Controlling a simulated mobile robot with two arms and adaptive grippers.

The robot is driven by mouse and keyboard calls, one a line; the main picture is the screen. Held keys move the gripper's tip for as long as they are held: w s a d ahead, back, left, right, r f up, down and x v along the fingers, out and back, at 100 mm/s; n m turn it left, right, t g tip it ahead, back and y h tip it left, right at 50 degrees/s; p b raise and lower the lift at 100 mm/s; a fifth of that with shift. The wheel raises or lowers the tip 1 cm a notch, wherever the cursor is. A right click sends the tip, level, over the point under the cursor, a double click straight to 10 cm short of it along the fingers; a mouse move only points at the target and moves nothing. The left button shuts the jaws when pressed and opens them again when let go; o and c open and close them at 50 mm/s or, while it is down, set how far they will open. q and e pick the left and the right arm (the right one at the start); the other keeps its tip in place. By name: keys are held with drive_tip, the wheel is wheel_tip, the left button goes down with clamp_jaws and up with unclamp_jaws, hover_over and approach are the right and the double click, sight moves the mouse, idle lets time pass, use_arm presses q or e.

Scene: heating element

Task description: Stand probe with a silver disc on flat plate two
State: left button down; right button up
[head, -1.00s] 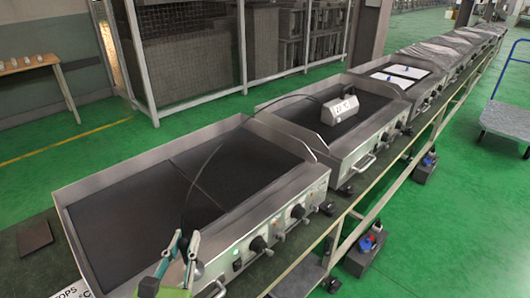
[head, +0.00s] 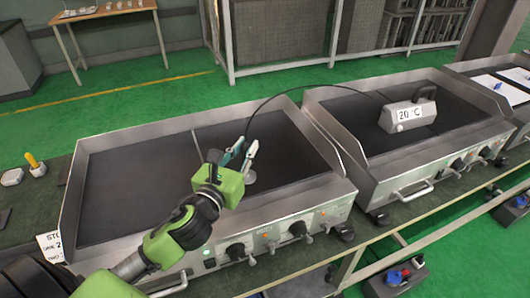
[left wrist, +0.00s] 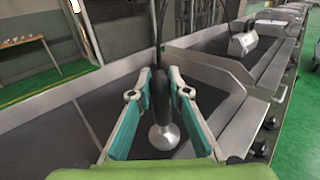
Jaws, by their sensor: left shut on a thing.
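My left gripper (head: 243,152) is shut on the probe, with its fingers on either side of the black handle. In the left wrist view the probe's handle (left wrist: 160,98) stands nearly upright between the teal finger pads, with the silver disc (left wrist: 164,137) below the fingertips. In the head view the silver disc (head: 250,177) shows over the right half of the nearer flat plate (head: 290,155); I cannot tell whether it touches. A black cable runs from the probe to a grey meter (head: 408,115) reading 20 °C on the second flat plate (head: 345,115). My right gripper is out of view.
The nearer plate has a seam between halves, raised metal walls, and front knobs (head: 236,250). A partly hidden paper sign (head: 52,243) and a yellow-handled item (head: 33,163) are at left. The nearer plate's left half (head: 140,180) is clear.

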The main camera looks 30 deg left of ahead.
use_arm(q)
drive_tip(key=w+a+r+n+y, duration=0.1)
drive_tip(key=w+a+r+y, duration=0.1)
drive_tip(key=w+a+r, duration=0.35)
drive_tip(key=w+f+b, duration=0.1)
drive_tip(key=w+f, duration=1.1)
drive_tip(key=shift+d+f+b, duration=0.25)
drive_tip(key=shift+d+b, duration=0.1)
drive_tip(key=shift+d, duration=0.1)
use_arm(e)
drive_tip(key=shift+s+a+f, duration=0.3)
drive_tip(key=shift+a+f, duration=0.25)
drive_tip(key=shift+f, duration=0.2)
use_arm(q)
drive_tip(key=shift+s, duration=0.1)
drive_tip(key=shift+f, duration=0.15)
drive_tip(key=c, duration=1.9)
unclamp_jaws()
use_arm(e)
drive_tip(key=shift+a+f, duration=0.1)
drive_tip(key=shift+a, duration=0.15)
